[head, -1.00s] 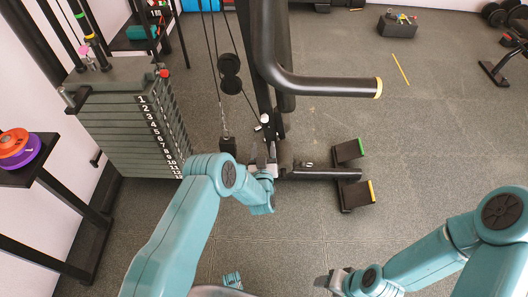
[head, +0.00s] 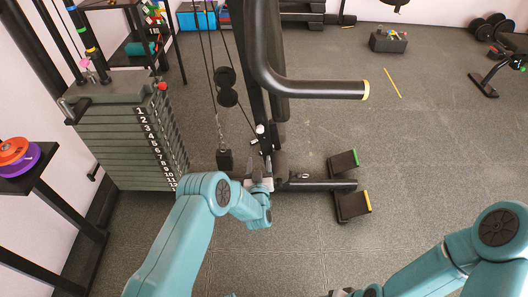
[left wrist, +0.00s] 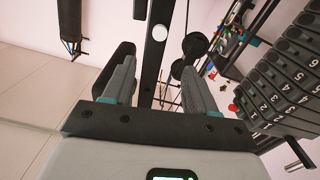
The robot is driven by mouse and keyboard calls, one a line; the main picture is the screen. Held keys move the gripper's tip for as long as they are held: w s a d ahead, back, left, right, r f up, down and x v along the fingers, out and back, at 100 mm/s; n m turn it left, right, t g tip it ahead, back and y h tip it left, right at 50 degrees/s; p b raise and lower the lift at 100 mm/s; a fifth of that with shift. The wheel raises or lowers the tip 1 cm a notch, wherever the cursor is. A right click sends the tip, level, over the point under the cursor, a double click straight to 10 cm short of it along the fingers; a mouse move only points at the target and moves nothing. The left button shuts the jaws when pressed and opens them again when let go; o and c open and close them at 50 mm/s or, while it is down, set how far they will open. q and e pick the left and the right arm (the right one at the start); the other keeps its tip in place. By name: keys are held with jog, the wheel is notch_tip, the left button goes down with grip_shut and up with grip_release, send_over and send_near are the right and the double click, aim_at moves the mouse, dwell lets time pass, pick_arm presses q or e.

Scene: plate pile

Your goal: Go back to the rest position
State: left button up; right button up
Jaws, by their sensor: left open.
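My left gripper (head: 258,172) is in front of the gym machine's upright post in the head view, its fingers apart and nothing between them. The left wrist view shows the two grey fingers (left wrist: 160,88) spread wide, with the machine's post and cables beyond them. My right arm comes in from the lower right of the head view. Only a sliver of its gripper (head: 342,292) shows at the bottom edge, so its jaws cannot be read.
A numbered weight stack (head: 135,140) with a red knob stands left of my left gripper. Orange and purple plates (head: 15,158) lie on a black stand at far left. The floor (head: 270,255) between my arms is bare.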

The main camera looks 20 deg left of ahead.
pick_arm(q)
jog(key=shift+s, duration=0.1)
jog(key=a+r, duration=0.4)
jog(key=s+d+f+m+g+h, duration=0.1)
jog(key=s+d+f+g+h, duration=0.3)
jog(key=s, duration=0.8)
jog(key=s+d+f+m+g+h, duration=0.1)
jog(key=s+d+f+g+h, duration=0.15)
jog(key=s+g, duration=0.75)
jog(key=s+d+f+m+g+h, duration=0.15)
jog(key=s+d, duration=0.25)
jog(key=s, duration=1.1)
notch_tip(320, 180, up, 17)
jog(key=s+g+p, duration=0.1)
jog(key=p, duration=1.7)
jog(key=shift+r+n+h, duration=0.15)
jog(key=shift+n+h, duration=0.15)
jog(key=shift+n, duration=0.05)
jog(key=shift+g, duration=0.25)
jog(key=shift+s, duration=0.1)
